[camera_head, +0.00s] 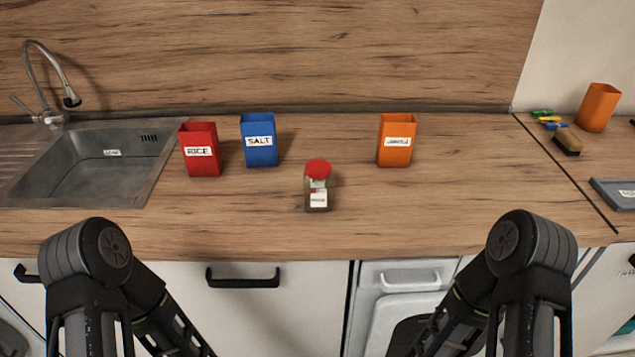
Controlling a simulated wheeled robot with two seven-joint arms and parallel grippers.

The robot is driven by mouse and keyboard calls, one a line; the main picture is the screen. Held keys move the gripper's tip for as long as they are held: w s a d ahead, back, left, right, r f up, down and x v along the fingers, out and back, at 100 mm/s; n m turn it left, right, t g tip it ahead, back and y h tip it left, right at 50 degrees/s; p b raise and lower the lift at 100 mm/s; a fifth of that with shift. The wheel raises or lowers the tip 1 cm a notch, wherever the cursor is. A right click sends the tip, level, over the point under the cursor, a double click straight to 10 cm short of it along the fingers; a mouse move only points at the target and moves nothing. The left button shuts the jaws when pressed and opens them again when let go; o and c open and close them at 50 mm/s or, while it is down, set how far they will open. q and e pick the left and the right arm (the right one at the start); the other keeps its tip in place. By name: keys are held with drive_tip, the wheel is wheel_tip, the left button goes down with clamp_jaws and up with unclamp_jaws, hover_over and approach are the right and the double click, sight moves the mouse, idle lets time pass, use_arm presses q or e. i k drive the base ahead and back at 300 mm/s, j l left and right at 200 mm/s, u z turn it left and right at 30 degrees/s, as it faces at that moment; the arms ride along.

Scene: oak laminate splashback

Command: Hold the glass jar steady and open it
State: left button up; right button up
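A small glass jar (319,199) with a red lid (318,168) stands upright near the middle of the wooden counter. A white label is on its front, and the lid sits on top of the jar. Both of my arms show at the bottom of the head view, one on the left and one on the right, below and in front of the counter edge. Their grippers are out of the picture, and neither arm is touching the jar.
A red RICE container (200,150), blue SALT container (259,140) and orange container (396,140) stand behind the jar. A sink (100,160) is at left. At right are another orange container (598,107), a brush (567,141) and a grey tray (606,194). Counter around the jar is clear.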

sight(319, 193)
drive_tip(key=k+j+u, duration=0.2)
drive_tip(key=j, duration=0.15)
drive_tip(key=k+j+u, duration=0.1)
drive_tip(key=j+u, duration=0.35)
drive_tip(key=j, duration=0.3)
drive_tip(key=k, duration=0.05)
